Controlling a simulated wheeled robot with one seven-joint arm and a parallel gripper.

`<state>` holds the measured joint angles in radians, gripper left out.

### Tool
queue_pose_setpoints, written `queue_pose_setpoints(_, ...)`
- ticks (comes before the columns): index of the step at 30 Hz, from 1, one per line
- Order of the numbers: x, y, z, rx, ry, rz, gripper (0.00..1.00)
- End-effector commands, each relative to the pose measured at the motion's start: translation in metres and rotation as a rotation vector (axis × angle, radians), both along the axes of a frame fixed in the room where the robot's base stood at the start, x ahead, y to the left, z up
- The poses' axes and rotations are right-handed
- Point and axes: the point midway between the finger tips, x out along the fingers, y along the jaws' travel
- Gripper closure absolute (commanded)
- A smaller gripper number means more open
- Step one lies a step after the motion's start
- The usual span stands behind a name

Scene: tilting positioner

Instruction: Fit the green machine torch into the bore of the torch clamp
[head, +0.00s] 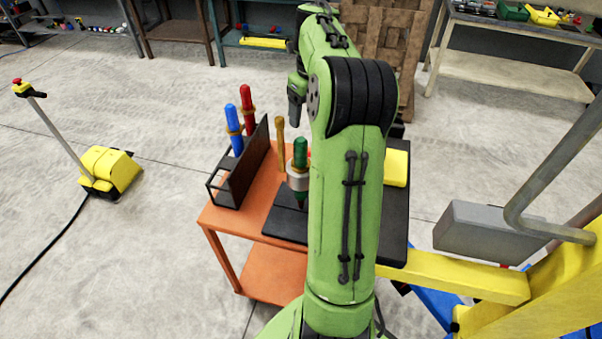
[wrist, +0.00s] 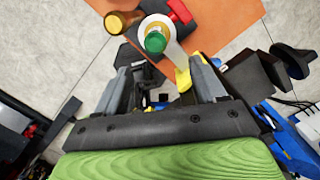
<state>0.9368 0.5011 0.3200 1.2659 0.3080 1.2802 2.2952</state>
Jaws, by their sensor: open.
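The green torch (head: 300,152) stands upright on the cart, left of my arm in the head view. A grey collar (head: 298,180), seemingly the torch clamp, surrounds it lower down. How deep the torch sits is unclear. In the wrist view the green top (wrist: 155,41) shows inside a pale ring (wrist: 172,50), with a red part (wrist: 180,11) at its side. My gripper (wrist: 166,78) is open and empty; the torch lies beyond its fingertips, slightly left of the middle of the gap. I cannot make out my fingers clearly in the head view.
A black rack (head: 243,178) with a blue torch (head: 234,130) and a red torch (head: 247,108) stands on the orange cart (head: 236,222). An amber rod (head: 281,145) stands close left of the green torch. A yellow box (head: 396,168) and a yellow frame (head: 455,277) lie right.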

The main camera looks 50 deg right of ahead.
Motion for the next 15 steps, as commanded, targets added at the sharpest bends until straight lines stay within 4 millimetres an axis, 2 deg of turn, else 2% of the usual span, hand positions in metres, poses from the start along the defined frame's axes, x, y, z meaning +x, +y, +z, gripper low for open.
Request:
queue_pose_setpoints(1, 0.0, 0.0, -0.018, 0.004, 0.006, -0.002, 0.3)
queue_pose_setpoints(6, 0.006, 0.0, -0.059, 0.002, 0.004, 0.002, 0.3)
queue_pose_setpoints(15, 0.01, 0.005, -0.101, 0.002, 0.005, 0.005, 0.3)
